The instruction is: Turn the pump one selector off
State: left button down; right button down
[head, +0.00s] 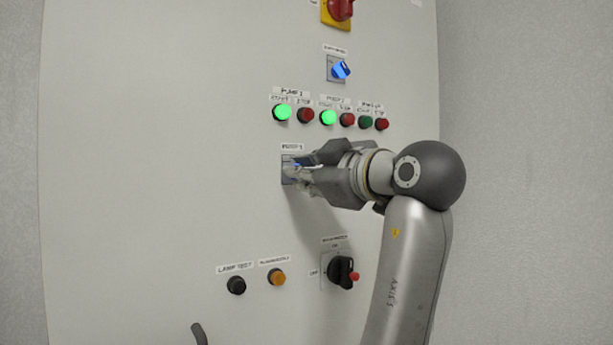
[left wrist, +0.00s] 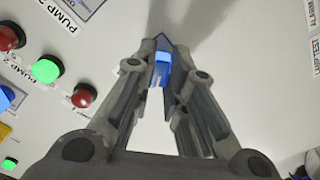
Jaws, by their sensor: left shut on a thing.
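The selector under my left gripper sits on a square plate (head: 287,172) below a small pump label (head: 292,147); its number is too blurred to be sure of. In the left wrist view its blue knob (left wrist: 162,68) shows between the fingertips. My left gripper (head: 298,172) is shut on this knob, with a finger on either side. The fingers hide most of the knob in the head view, so its pointing direction cannot be told. My right gripper is not in view.
Lit green buttons (head: 282,112) and red buttons (head: 305,115) sit in a row above. Higher are another blue selector (head: 341,69) and a red-yellow main switch (head: 339,10). Below are black (head: 236,285) and orange (head: 277,277) buttons and a black rotary switch (head: 341,271).

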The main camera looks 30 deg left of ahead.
pick_arm(q)
jog(key=m+b, duration=0.2)
jog(key=m, duration=0.5)
jog(key=shift+m+b, duration=0.35)
jog(key=shift+m, duration=0.05)
dwell(0.4)
jog(key=c, duration=1.5)
grip_release()
jog(key=shift+o, duration=0.2)
jog(key=shift+d, duration=0.1)
jog(key=v, duration=1.1)
jog(key=shift+s+d, duration=0.2)
jog(key=shift+d, duration=0.15)
